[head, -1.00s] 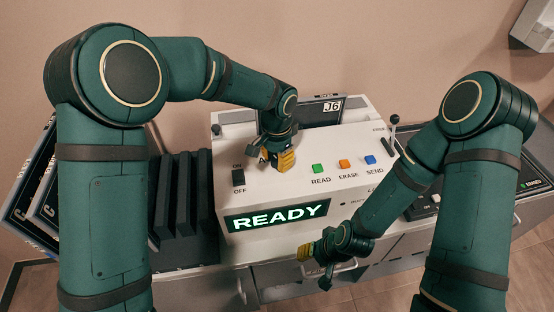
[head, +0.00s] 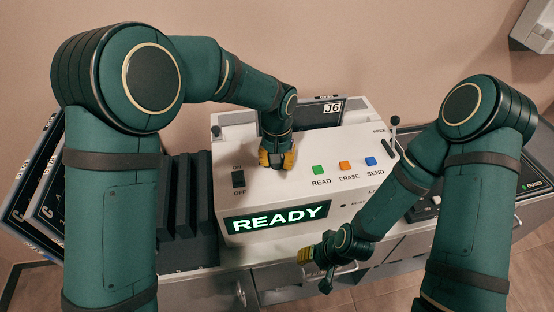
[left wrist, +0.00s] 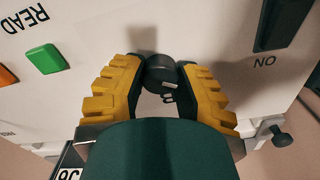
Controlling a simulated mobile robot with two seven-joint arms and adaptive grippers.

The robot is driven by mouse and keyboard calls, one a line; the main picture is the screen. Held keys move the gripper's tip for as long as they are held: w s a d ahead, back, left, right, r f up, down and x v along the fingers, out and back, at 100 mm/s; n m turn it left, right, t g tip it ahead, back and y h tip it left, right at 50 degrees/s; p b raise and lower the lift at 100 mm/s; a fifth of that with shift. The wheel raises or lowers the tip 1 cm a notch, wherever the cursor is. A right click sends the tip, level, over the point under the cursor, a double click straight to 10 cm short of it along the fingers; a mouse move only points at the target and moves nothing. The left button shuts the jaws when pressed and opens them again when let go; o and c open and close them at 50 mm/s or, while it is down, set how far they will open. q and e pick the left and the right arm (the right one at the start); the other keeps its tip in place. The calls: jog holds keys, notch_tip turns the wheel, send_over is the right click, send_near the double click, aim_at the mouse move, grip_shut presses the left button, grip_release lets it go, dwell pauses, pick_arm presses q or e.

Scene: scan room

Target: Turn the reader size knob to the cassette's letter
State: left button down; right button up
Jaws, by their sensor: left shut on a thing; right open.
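The reader (head: 300,150) is a white console with a lit READY display (head: 275,217). My left gripper (head: 277,160) points down onto its top and is shut on the dark round size knob (left wrist: 160,70), seen between the yellow fingers in the left wrist view. A pale mark shows on the knob's edge, close to a partly visible printed character on the panel that I cannot read surely. A dark cassette (head: 307,113) labelled J6 stands at the reader's back; its size letter is not readable. My right gripper (head: 308,257) is open and empty in front of the reader.
Green READ (head: 318,169), orange ERASE (head: 345,166) and blue SEND (head: 370,161) buttons lie right of the knob. An ON/OFF switch (head: 238,179) is to its left. A lever (head: 393,130) stands at the right. Dark upright slots (head: 183,205) are at the left.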

pick_arm(q)
jog(key=shift+f, duration=0.1)
dwell(0.3)
jog(key=c, duration=0.6)
grip_release()
notch_tip(320, 180, up, 12)
dwell(0.4)
